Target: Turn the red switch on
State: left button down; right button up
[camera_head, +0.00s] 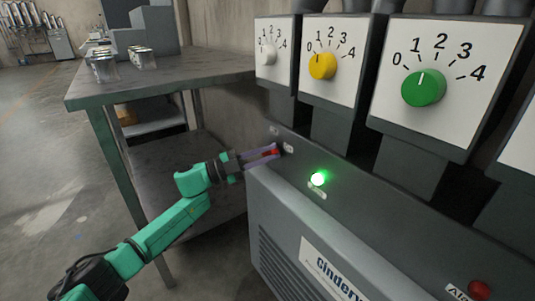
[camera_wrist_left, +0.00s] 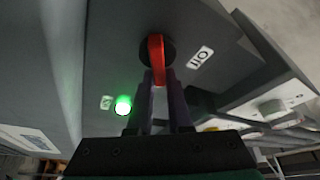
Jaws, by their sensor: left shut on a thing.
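The red switch (camera_head: 273,152) is on the grey machine panel, at its left end in the head view. In the left wrist view the red switch (camera_wrist_left: 156,52) is a red handle on a dark round base, with its long side running up and down the picture. My left gripper (camera_head: 268,153) is shut on the red handle, with one purple finger on either side. The fingers (camera_wrist_left: 159,78) hide part of the handle in the wrist view. My right gripper is in neither view.
A green lamp (camera_head: 319,178) is lit on the panel. A small white I/O label (camera_wrist_left: 199,57) sits beside the switch. White, yellow (camera_head: 322,66) and green (camera_head: 424,88) dials are above. A red button (camera_head: 480,289) is at lower right. A metal table (camera_head: 190,72) stands left.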

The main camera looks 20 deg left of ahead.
pick_arm(q)
jog(key=c, duration=0.8)
grip_release()
jog(key=shift+c, duration=0.2)
jog(key=shift+a, duration=0.1)
jog(key=p+v, duration=0.1)
jog(key=v, duration=1.3)
jog(key=shift+a+p, duration=0.2)
jog(key=shift+p, duration=0.2)
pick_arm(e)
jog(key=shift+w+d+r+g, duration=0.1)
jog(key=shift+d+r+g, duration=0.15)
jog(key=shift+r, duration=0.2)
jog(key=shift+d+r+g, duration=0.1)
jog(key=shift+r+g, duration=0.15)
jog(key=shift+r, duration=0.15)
pick_arm(q)
jog(key=shift+s+f, duration=0.1)
